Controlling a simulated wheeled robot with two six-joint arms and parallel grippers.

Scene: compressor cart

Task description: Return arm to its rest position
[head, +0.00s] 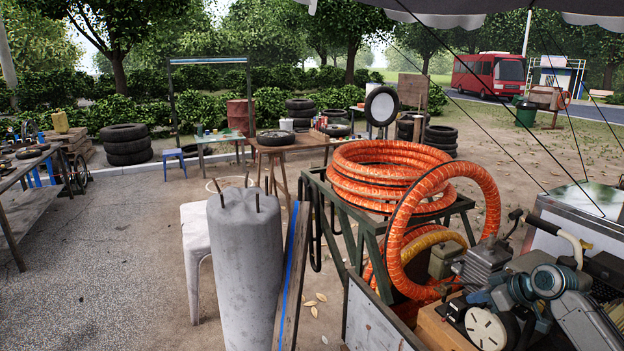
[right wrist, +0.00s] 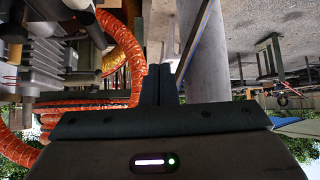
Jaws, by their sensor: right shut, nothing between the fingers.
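My right gripper (right wrist: 159,72) shows at the bottom middle of the right wrist view, its two dark fingers pressed together with nothing between them. That view is upside down. In the head view I cannot clearly make out the right gripper among the machinery at the lower right. My left gripper is in neither view.
An orange hose coil (head: 385,180) lies on a green metal cart (head: 345,213). A finned compressor (head: 487,264) stands at the right. The concrete pillar (head: 243,270) stands beside a white stool (head: 192,218). A wooden table (head: 290,144) is behind. Open ground lies at left.

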